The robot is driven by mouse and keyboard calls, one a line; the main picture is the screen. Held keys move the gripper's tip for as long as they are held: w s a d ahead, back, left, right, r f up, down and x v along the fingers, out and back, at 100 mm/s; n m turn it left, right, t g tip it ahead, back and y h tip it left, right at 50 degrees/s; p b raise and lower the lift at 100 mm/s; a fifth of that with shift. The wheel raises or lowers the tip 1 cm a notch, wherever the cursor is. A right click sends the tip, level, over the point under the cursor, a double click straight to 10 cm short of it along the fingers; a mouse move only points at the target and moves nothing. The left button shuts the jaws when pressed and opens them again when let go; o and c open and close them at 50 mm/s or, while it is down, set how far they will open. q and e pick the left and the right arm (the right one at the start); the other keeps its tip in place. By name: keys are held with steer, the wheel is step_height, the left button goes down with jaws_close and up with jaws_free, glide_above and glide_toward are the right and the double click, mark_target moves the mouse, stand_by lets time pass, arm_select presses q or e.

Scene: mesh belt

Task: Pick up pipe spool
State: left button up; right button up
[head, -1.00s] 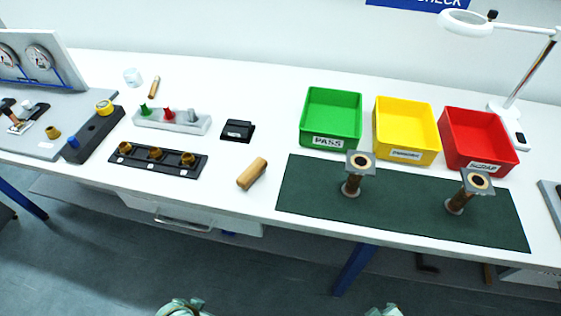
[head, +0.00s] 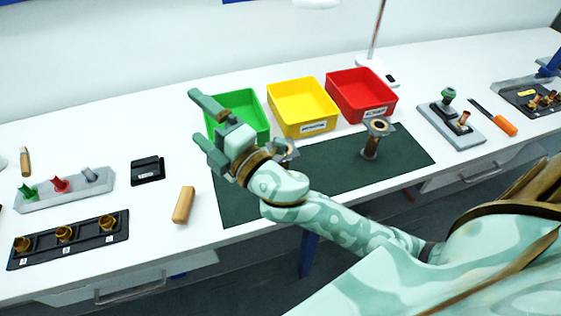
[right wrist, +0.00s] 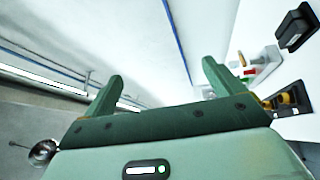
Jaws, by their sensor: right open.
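One pipe spool (head: 376,138), a brown pipe with a flange at each end, stands upright on the right part of the dark green mat (head: 330,180). A second pipe spool (head: 287,149) is mostly hidden behind my right wrist; part of its top flange shows. My right gripper (head: 198,118) is open and empty, raised in front of the green bin, its fingers pointing left in the head view. Its open fingers also show in the right wrist view (right wrist: 161,75), with no spool between them. My left gripper is out of view.
Green (head: 254,104), yellow (head: 303,110) and red (head: 362,98) bins stand behind the mat. A grey fixture (head: 450,128) and orange-handled tool (head: 505,124) are right.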

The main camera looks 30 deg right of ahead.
steer(key=s+a+r+n+g+y, duration=0.2)
steer(key=a+r+n+g+y, duration=0.15)
steer(key=a+n+y, duration=0.45)
steer(key=s+a+r+n+g+y, duration=0.1)
steer(key=a+r+n+g+y, duration=0.3)
steer(key=n, duration=0.6)
steer(key=n+g+h, duration=1.2)
steer(key=n+h, duration=0.3)
steer(key=h, duration=0.3)
glide_above(283, 164)
steer(key=w+d, duration=0.1)
step_height(283, 164, down, 10)
steer(key=f, duration=0.5)
steer(key=f+b, duration=0.1)
steer(key=f, duration=0.4)
steer(key=f+b, duration=0.1)
steer(key=f, duration=0.4)
steer(key=shift+w+f, duration=0.25)
steer(key=shift+f, duration=0.15)
steer(key=shift+a, duration=0.1)
steer(key=c, duration=1.3)
steer(key=shift+c, duration=1.1)
